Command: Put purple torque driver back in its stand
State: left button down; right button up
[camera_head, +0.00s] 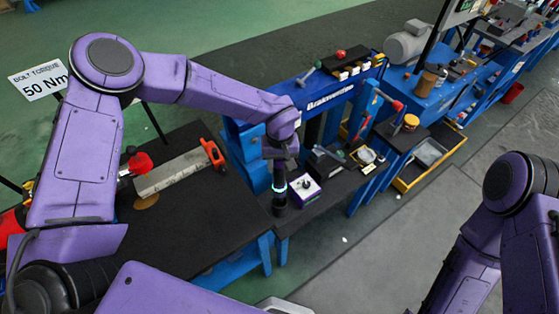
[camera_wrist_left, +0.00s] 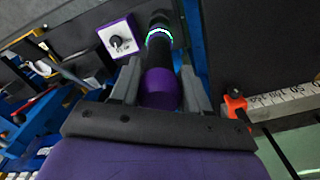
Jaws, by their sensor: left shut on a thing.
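My left gripper (camera_head: 279,160) is shut on the purple torque driver (camera_head: 279,203), which hangs roughly upright with its dark body and glowing ring below the fingers. In the left wrist view the driver's purple end (camera_wrist_left: 160,90) sits between the fingers of the left gripper (camera_wrist_left: 158,85). A purple box with a white top and a dark knob (camera_head: 304,188) stands just right of the driver, apart from it; it also shows in the left wrist view (camera_wrist_left: 119,38). I cannot tell whether this box is the stand. The driver's lower tip is hard to make out against the dark bench. My right gripper is out of view.
A dark bench top (camera_head: 200,235) lies left of the driver, with a grey scale bar (camera_head: 172,173) and a red-orange clamp (camera_head: 212,153). A blue rack (camera_head: 325,95) and several tools stand behind. A yellow-edged tray (camera_head: 425,160) lies right. Floor is open at front right.

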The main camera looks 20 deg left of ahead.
aim_at(280, 181)
pick_arm(q)
jog(key=shift+r, duration=0.15)
dwell(0.5)
jog(key=shift+p, duration=0.45)
jog(key=shift+f, duration=0.2)
jog(key=shift+f+b, duration=2.5)
jog(key=shift+f, duration=2.05)
jog(key=c, duration=0.7)
grip_release()
jog(key=shift+o, duration=1.2)
